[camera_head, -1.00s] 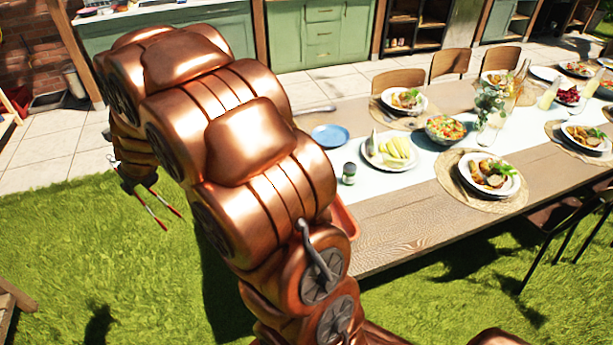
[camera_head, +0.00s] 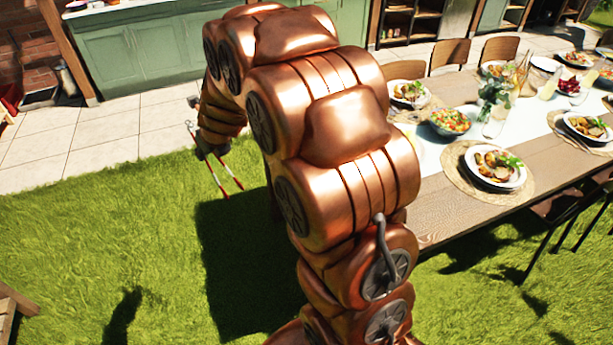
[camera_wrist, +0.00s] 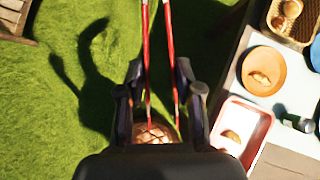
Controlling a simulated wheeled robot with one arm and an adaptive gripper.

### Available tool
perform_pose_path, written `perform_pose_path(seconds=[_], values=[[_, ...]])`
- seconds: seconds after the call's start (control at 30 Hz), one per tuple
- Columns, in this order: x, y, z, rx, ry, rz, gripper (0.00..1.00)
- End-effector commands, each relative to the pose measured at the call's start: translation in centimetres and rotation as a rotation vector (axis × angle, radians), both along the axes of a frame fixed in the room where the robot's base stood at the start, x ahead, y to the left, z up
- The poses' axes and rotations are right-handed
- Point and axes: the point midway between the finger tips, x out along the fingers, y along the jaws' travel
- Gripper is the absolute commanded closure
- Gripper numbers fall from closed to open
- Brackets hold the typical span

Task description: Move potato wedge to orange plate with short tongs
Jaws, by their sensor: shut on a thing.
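My gripper (camera_wrist: 159,85) is shut on the short tongs (camera_wrist: 170,55), which have red arms and pale metal ends. In the head view the tongs (camera_head: 231,178) hang from my gripper (camera_head: 213,150) over the grass, left of the table; their tips are apart and hold nothing visible. In the wrist view the orange plate (camera_wrist: 251,78) lies on the table at the right, with a small tan piece on it. A tan piece that looks like a potato wedge (camera_wrist: 232,136) lies in a red-rimmed white tray (camera_wrist: 262,124). My arm hides the near table end in the head view.
A dark jar (camera_wrist: 298,123) stands right of the tray. A basket (camera_wrist: 303,29) with round items is beyond the plate. A wooden crate (camera_wrist: 14,22) sits on the grass at far left. Set plates and a salad bowl (camera_head: 450,121) fill the table; open grass lies left.

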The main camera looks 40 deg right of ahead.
Motion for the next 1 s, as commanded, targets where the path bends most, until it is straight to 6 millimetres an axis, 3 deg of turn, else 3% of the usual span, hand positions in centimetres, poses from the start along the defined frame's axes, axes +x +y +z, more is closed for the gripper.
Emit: perform_pose_path(seconds=[0.27, 0.57, 0.77, 1.0], values=[[-0.2, -0.4, -1.8, 0.007, -0.003, 0.248, 0.70], [-3.0, -4.2, -3.5, 0.001, 0.000, 0.676, 0.70], [-6.4, -8.1, -4.8, 0.002, 0.004, 0.910, 0.70], [-12.1, -13.8, -6.8, 0.000, 0.008, 1.153, 0.70]])
